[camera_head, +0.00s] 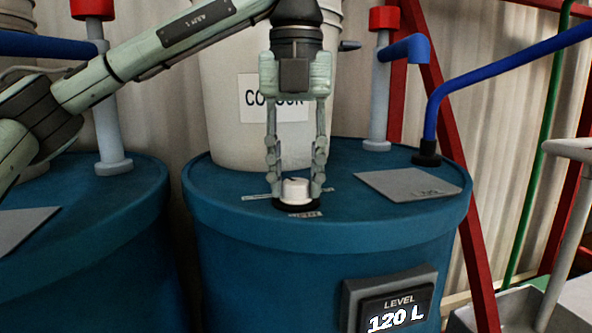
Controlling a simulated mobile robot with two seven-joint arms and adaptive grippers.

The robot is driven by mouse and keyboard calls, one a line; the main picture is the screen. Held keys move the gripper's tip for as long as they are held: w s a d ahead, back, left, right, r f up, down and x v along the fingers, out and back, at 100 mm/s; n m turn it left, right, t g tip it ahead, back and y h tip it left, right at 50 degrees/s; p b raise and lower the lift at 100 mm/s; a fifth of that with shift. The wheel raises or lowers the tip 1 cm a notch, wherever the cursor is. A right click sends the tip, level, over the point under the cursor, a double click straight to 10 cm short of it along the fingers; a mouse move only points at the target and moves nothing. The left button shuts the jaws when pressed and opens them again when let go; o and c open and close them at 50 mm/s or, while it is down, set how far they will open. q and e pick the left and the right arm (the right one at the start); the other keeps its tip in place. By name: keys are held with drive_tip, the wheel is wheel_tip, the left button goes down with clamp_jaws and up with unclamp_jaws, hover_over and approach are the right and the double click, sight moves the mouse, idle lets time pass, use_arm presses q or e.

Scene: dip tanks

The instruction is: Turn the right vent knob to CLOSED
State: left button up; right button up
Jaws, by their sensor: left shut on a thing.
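A white round vent knob (295,188) sits on a black base on top of the blue tank (330,236), near its front edge. My left gripper (297,182) points straight down over it, with a finger on each side, shut on the knob. A dark pointer mark shows on the knob's top. Small labels lie around the base; their words are too small to read. My right gripper is not in view.
A white bucket (228,100) stands behind the knob. A grey plate (405,184) and a blue pipe (433,110) are on the tank's right side. A level display (394,312) reads 120 L. Another blue tank (110,250) stands left.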

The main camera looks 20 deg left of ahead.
sight(296, 182)
use_arm(q)
drive_tip(key=shift+n, duration=1.7)
drive_tip(key=o, duration=1.2)
drive_tip(key=shift+c, duration=0.2)
wheel_tip(296, 182, up, 12)
drive_tip(key=shift+f, duration=0.1)
